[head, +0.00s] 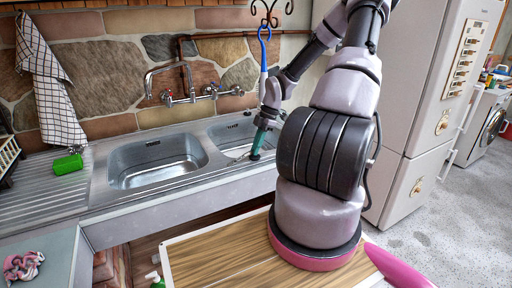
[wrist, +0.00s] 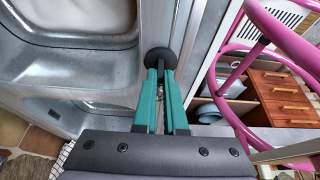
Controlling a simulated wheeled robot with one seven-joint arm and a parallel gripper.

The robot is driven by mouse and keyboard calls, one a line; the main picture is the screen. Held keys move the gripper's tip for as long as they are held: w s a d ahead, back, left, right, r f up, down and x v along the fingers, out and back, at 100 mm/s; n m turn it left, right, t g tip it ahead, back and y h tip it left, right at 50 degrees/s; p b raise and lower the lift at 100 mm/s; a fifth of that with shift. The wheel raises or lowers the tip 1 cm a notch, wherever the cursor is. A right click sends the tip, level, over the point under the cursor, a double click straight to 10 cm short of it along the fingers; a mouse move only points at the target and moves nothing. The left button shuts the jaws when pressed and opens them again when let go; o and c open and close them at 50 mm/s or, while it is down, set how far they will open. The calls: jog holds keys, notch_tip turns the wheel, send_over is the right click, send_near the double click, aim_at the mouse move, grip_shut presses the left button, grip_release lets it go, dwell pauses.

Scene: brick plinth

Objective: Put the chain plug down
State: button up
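The chain plug (wrist: 159,57) is a round black disc at the tips of my gripper's teal fingers in the wrist view. My gripper (wrist: 161,72) points down, its fingertips close together with the plug between or just beyond them. A small silvery bit, perhaps chain, shows between the fingers. In the head view my gripper (head: 257,148) is low over the front rim of the right basin, and the dark plug (head: 254,157) shows at its tips. I cannot tell whether the plug touches the metal.
The steel sink has a left basin (head: 158,162) and a right basin (head: 232,132), with a ribbed drainboard (head: 38,190) at left. A green sponge (head: 68,164) lies there. A tap (head: 188,82) stands behind. A blue-handled brush (head: 263,55) hangs above. Pink bars (wrist: 285,45) show at right.

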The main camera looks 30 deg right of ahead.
jog(key=o, duration=0.4)
jog(key=shift+r, duration=0.1)
jog(key=v, duration=1.1)
jog(key=s+a+r+m+t, duration=0.2)
jog(key=s+a+r+m, duration=0.3)
jog(key=r, duration=0.4)
jog(key=s+a+r+m+t+h, duration=0.1)
jog(key=s+a+r+m+t, duration=0.1)
jog(key=s+a+r+m, duration=0.4)
jog(key=s+a+r+m+t+h, duration=0.1)
jog(key=s+a+r+m+t, duration=0.2)
jog(key=s+a+r+m, duration=0.3)
jog(key=shift+s+a+r+m, duration=0.1)
jog(key=shift+s+r+m, duration=0.35)
jog(key=shift+r+m, duration=0.55)
jog(key=shift+s+a+r+m, duration=0.1)
jog(key=shift+s+r+m, duration=0.3)
jog(key=shift+r+m, duration=0.55)
jog(key=shift+s+a+r+m, duration=0.1)
jog(key=shift+s+r+m, duration=0.35)
jog(key=shift+r+m, duration=0.5)
jog(key=shift+r, duration=0.2)
